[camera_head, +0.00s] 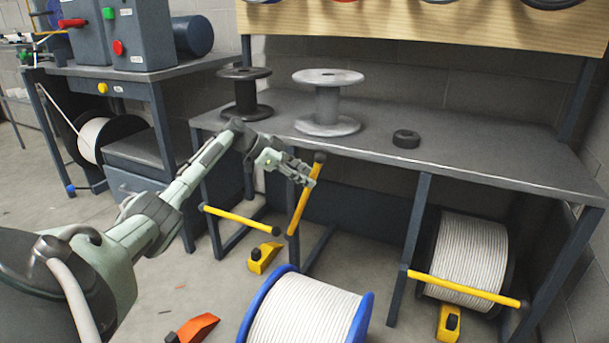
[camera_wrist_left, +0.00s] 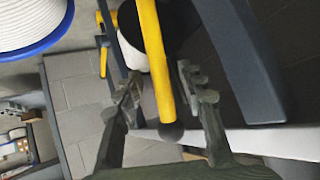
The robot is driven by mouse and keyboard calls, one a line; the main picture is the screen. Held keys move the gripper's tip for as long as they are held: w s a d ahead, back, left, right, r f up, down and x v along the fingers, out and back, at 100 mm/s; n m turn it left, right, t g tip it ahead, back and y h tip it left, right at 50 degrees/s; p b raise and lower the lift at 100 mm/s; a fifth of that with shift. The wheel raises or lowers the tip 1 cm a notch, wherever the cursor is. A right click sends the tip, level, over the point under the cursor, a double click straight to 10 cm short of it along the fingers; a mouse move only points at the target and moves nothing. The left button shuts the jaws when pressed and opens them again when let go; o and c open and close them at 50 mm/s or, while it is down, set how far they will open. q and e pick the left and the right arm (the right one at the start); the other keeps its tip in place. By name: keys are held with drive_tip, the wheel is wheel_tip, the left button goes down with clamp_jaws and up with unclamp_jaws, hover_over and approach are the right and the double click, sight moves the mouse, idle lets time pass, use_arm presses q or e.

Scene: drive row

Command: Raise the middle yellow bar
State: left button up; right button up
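The middle yellow bar (camera_head: 304,200) stands steeply tilted under the bench, its black-tipped end up near the bench's front edge. My left gripper (camera_head: 300,174) is at its upper part. In the left wrist view, the bar (camera_wrist_left: 155,60) runs between the two fingers of my left gripper (camera_wrist_left: 160,85), its black tip toward the palm. The fingers look apart, with a gap beside the bar. The left yellow bar (camera_head: 240,218) and the right yellow bar (camera_head: 465,289) lie low and nearly level. My right gripper is in neither view.
The grey bench (camera_head: 470,165) carries a dark spool (camera_head: 244,95), a grey spool (camera_head: 329,105) and a black ring (camera_head: 406,139). A blue-rimmed cable reel (camera_head: 305,312) stands in front. A white cable reel (camera_head: 467,252) is under the bench. Yellow wedges (camera_head: 263,259) and an orange wedge (camera_head: 198,328) lie on the floor.

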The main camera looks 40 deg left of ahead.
use_arm(q)
drive_tip(key=v, duration=1.2)
drive_tip(key=shift+s, duration=0.1)
